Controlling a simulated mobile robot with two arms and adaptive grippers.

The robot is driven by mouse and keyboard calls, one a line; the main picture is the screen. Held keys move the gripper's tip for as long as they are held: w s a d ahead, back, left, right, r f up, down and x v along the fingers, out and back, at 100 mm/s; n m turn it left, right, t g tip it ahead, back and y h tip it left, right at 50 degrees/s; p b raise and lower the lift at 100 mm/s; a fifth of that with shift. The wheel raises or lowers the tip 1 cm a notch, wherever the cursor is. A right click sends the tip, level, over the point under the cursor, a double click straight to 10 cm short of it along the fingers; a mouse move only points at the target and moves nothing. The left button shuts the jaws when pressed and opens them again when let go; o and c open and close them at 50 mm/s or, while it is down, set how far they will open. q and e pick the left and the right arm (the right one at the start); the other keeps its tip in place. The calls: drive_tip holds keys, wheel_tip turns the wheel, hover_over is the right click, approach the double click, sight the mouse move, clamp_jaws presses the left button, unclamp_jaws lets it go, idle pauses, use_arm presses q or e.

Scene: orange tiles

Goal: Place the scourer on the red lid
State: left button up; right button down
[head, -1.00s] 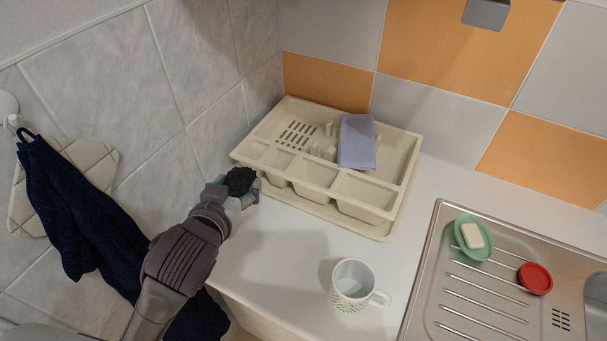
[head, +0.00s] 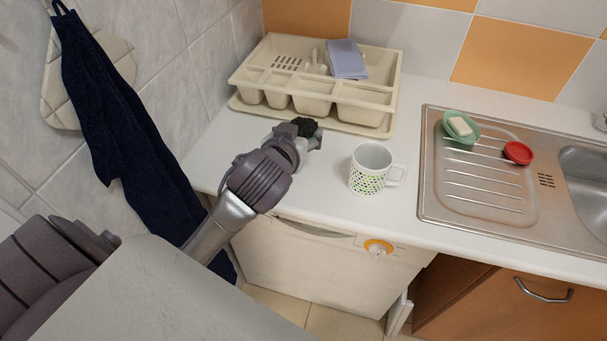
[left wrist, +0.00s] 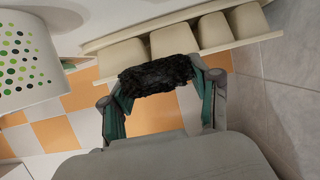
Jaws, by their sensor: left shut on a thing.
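The scourer is a dark, rough pad; in the head view the scourer (head: 305,126) shows at the tip of my left arm. In the left wrist view the scourer (left wrist: 156,74) lies between the two green-lined fingers. My left gripper (head: 308,135) is shut on it, over the counter just in front of the cream tray. The red lid (head: 518,153) is a small round dish on the steel drainboard, well to the right of my left gripper. My right gripper is not in view.
A white dotted mug (head: 371,169) stands on the counter between my left gripper and the sink. The cream tray (head: 262,57) holds a lilac cloth (head: 346,58). A green dish (head: 450,133) with white soap (head: 460,126) sits beside the red lid. A dark towel (head: 125,120) hangs at left.

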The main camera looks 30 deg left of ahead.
use_arm(q)
wheel_tip(320, 180, down, 4)
drive_tip(key=shift+f, duration=0.5)
wheel_tip(320, 180, down, 3)
drive_tip(key=shift+f+b, duration=0.1)
drive_tip(key=shift+b, duration=0.3)
drive_tip(key=shift+f, duration=0.15)
drive_tip(key=o, duration=0.3)
drive_tip(key=shift+f, duration=0.1)
drive_tip(key=o, duration=0.5)
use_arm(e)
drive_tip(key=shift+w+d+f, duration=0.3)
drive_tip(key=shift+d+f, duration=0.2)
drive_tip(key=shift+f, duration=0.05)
